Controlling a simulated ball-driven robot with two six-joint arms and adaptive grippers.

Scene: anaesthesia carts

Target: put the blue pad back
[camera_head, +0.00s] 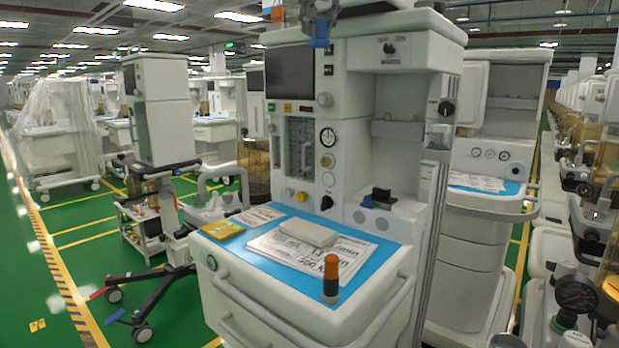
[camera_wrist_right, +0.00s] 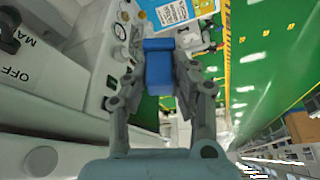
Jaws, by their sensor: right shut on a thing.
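My right gripper (camera_head: 318,22) is at the top of the head view, high in front of the cart's upper housing. It is shut on a blue pad (camera_wrist_right: 158,72), a small block that sits between both fingers in the right wrist view. In the head view only a small blue bit of the pad (camera_head: 318,43) shows below the fingers. The pad is held in the air, well above the cart's worktop. My left gripper is not in view.
Below is the anaesthesia cart's worktop with a blue mat (camera_head: 375,252). On it lie printed sheets (camera_head: 283,260), a white flat block (camera_head: 308,232), a yellow packet (camera_head: 223,229) and an orange-topped bottle (camera_head: 331,276). A second cart (camera_head: 480,210) stands close on the right.

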